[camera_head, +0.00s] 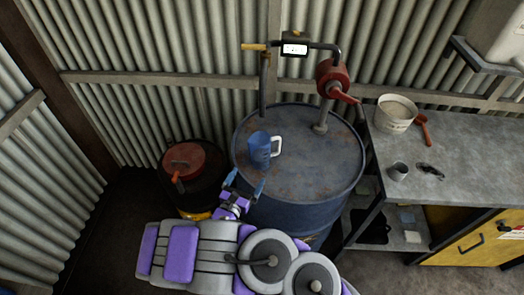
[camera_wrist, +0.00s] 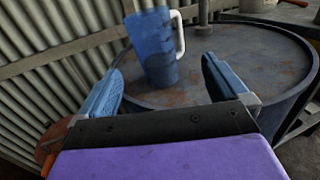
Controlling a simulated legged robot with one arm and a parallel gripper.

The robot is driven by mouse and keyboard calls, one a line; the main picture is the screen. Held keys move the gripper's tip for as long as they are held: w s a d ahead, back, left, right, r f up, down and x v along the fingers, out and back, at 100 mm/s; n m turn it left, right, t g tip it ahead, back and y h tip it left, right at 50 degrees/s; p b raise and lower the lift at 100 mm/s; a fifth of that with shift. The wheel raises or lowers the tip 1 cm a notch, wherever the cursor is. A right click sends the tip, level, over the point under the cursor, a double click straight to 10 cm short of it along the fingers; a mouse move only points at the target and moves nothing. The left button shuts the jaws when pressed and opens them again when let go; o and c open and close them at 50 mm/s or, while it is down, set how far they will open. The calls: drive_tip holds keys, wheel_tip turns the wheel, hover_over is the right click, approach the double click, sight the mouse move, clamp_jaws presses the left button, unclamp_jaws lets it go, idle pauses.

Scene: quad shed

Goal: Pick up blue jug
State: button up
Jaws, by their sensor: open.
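The blue jug (camera_head: 259,150) with a white handle stands upright on the rusty top of a blue drum (camera_head: 310,165), near the drum's left front edge. In the wrist view the jug (camera_wrist: 155,48) is ahead of my gripper (camera_wrist: 163,85), between the lines of its two blue fingers and beyond their tips. The handle is on the jug's right side. My gripper (camera_head: 245,184) is open and empty at the drum's front left edge, apart from the jug.
A pump with a red crank housing (camera_head: 332,78) rises from the drum's back. A red can (camera_head: 186,160) sits on a dark drum at left. Corrugated walls stand close behind.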

drive_tip(key=a+f+y, duration=0.1)
approach(257, 156)
drive_tip(key=shift+w+d+f+n+b, duration=0.15)
drive_tip(key=shift+w+d+n+b, duration=0.25)
drive_tip(key=shift+w+d, duration=0.4)
drive_tip(key=x, duration=0.3)
drive_tip(key=a+b+x, duration=0.1)
drive_tip(key=x, duration=0.1)
drive_tip(key=shift+w, duration=0.6)
drive_tip(key=shift+w+f, duration=0.1)
drive_tip(key=shift+w, duration=0.25)
drive_tip(key=shift+w+d, duration=0.25)
drive_tip(key=shift+w, duration=0.15)
drive_tip(key=x, duration=0.4)
drive_tip(key=shift+d+b, duration=0.4)
drive_tip(key=shift+w+a, duration=0.1)
drive_tip(key=shift+w, duration=0.35)
drive_tip(key=shift+a, duration=0.15)
